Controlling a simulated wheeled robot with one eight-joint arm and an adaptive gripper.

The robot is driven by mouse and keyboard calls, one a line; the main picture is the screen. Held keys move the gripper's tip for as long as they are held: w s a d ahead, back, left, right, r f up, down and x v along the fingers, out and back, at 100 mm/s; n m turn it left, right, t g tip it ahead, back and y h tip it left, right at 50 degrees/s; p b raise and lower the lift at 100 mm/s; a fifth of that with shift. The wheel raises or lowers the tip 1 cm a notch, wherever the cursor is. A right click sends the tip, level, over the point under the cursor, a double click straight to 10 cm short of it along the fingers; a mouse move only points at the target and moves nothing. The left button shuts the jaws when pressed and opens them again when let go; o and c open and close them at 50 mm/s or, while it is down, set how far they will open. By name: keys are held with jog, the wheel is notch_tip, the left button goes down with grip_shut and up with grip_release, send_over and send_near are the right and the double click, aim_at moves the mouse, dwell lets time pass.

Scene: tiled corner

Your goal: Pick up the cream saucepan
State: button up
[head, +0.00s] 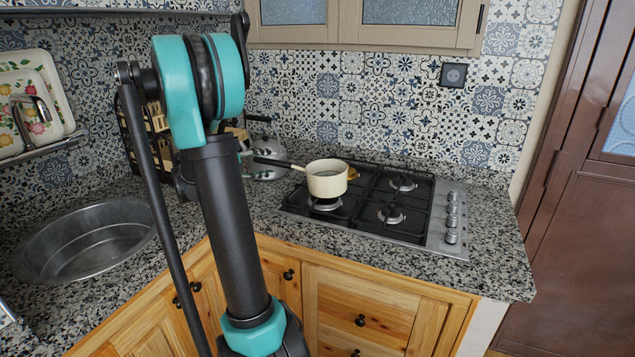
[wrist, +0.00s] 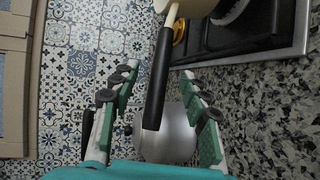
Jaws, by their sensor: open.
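The cream saucepan (head: 327,180) sits on the left front burner of the gas hob in the head view. Its long black handle points left toward the kettle. In the wrist view part of the cream pan (wrist: 196,7) shows at the top edge, with its black handle (wrist: 158,80) running down between the two fingers. My gripper (wrist: 162,78) is open, with green-padded fingers on either side of the handle and no visible contact.
A steel kettle (head: 262,163) stands left of the hob (head: 432,228); its silver body (wrist: 168,135) shows below the handle in the wrist view. A yellow item (head: 353,173) sits behind the pan. A round metal sink (head: 85,240) is at left. The front counter right of my arm is clear.

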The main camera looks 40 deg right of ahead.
jog(key=shift+x, duration=1.25)
grip_shut()
